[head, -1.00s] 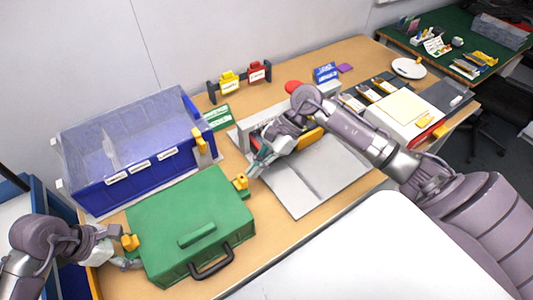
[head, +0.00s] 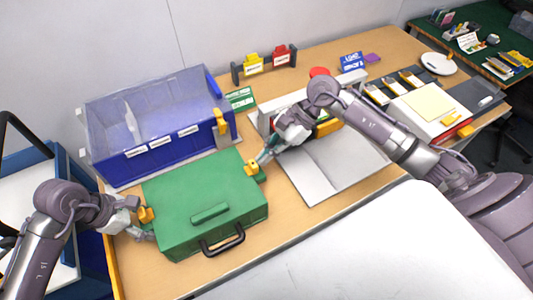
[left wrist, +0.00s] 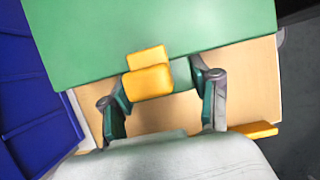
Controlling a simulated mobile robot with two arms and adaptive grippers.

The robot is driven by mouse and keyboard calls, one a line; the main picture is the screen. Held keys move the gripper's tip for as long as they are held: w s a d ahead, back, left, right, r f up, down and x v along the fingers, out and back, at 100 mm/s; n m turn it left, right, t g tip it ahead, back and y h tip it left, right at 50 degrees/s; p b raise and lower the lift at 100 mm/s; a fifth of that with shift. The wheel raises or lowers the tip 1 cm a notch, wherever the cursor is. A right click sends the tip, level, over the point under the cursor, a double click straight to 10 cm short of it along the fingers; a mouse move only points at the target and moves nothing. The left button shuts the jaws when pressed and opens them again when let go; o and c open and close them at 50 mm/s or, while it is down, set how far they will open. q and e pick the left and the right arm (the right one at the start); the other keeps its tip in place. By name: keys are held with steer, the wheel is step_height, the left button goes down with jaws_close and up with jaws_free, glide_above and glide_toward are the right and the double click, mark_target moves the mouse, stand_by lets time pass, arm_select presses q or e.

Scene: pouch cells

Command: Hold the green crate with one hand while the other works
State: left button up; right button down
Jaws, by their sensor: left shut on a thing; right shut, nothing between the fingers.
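The green crate (head: 185,198) lies closed on the wooden table, with a dark handle (head: 222,240) at its front and a yellow latch at each side. My left gripper (head: 143,236) is at the crate's left side, by the left latch (head: 146,214). In the left wrist view, my left gripper's fingers (left wrist: 163,108) are on either side of the crate's latch (left wrist: 148,82) and side tab, shut on the crate's edge. My right gripper (head: 266,157) is shut and empty, close to the right latch (head: 251,168); I cannot tell whether they touch.
A blue bin with a clear cover (head: 150,115) stands behind the crate. A grey mat (head: 325,178) lies to the right, under my right arm. Red and yellow tagged pieces on a rack (head: 265,62), a white box (head: 425,108) and a white plate (head: 436,63) are further back.

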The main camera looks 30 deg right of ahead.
arm_select(q)
steer(key=shift+d, duration=0.1)
arm_select(e)
steer(key=d+f+v, duration=0.2)
steer(key=v, duration=1.1)
arm_select(q)
steer(key=o, duration=1.6)
arm_select(e)
steer(key=shift+a, duration=0.1)
arm_select(q)
steer(key=shift+o, duration=0.2)
